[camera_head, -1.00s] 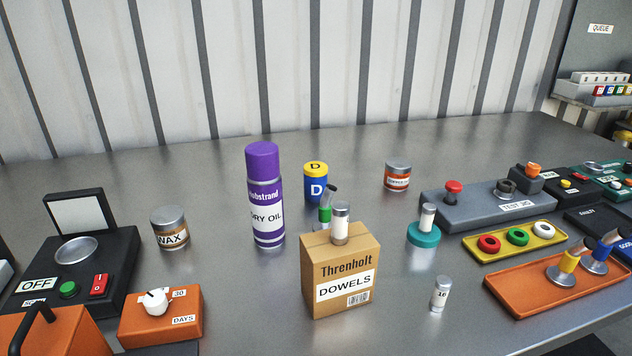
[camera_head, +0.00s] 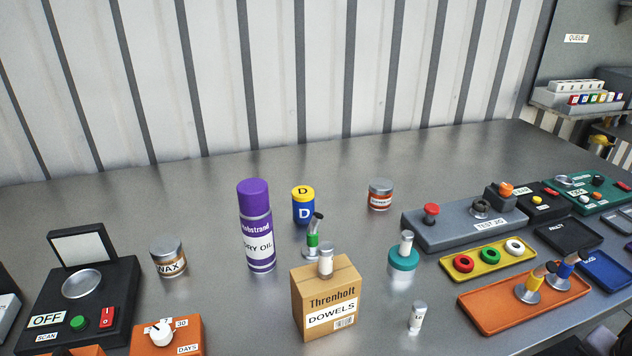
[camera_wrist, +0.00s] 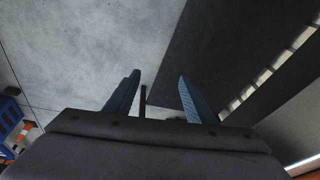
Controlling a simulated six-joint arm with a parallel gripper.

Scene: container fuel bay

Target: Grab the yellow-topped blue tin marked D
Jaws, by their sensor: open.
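The blue tin with the yellow top, marked D (camera_head: 303,209), stands upright on the metal bench in the head view. It is behind the dowels box and right of the purple-capped can. A small green-banded fitting with a dark bent top stands just in front of it. My gripper (camera_wrist: 160,92) shows in the wrist view, with its two blue fingers apart and nothing between them. The wrist view faces a grey floor and a dark surface, and the tin is not in it. My gripper is not visible in the head view.
The purple dry oil can (camera_head: 257,235) and the dowels box (camera_head: 324,300) crowd the tin's left and front. A wax tin (camera_head: 168,257) stands left. A copper-coloured labelled tin (camera_head: 380,194) stands right of the blue tin. Bare bench lies behind the tin.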

